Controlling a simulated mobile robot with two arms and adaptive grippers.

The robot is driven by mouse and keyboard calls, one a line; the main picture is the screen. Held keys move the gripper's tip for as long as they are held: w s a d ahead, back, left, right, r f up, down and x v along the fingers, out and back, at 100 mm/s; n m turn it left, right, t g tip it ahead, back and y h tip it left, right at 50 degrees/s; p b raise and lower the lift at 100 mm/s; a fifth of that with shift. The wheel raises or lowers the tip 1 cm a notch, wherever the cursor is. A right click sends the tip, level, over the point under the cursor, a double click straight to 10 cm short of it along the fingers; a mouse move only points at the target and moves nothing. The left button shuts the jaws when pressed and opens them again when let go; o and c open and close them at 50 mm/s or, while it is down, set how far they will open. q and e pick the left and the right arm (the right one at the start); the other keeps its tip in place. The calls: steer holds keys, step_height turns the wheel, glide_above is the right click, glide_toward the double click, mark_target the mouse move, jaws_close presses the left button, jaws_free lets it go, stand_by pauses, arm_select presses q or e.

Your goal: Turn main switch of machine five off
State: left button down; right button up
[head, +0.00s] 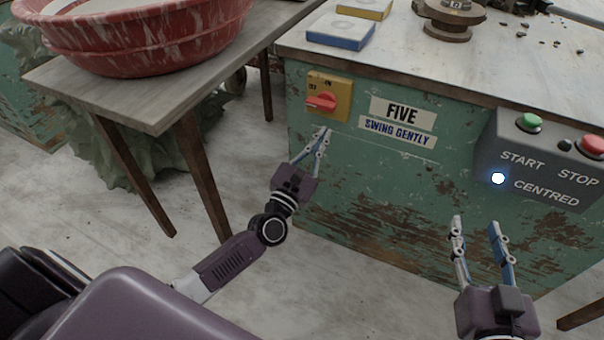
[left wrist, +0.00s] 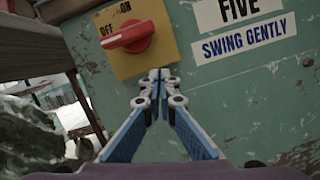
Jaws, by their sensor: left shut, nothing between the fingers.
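The main switch (head: 322,102) is a red rotary handle on a yellow plate (head: 342,98), on the green front of the machine marked FIVE. In the left wrist view the red handle (left wrist: 130,36) lies near level. Its white-marked end is at the left, just below the word OFF; ON is at the top of the plate. My left gripper (head: 325,131) is shut and empty, its tips just below the plate and below right of the handle; they also show in the left wrist view (left wrist: 159,77). My right gripper (head: 476,223) is open and empty, in front of the machine's lower front.
A grey control box (head: 510,190) has a green START button (head: 529,122), a red STOP button (head: 593,146) and a lit CENTRED lamp (head: 498,178). A wooden table (head: 150,100) with red basins (head: 150,40) stands to the left. Floor between is clear.

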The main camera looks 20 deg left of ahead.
arm_select(q)
steer(key=v, duration=1)
steer(key=shift+d+f, duration=0.15)
steer(key=shift+d, duration=0.25)
arm_select(e)
steer(key=shift+a+r, duration=0.1)
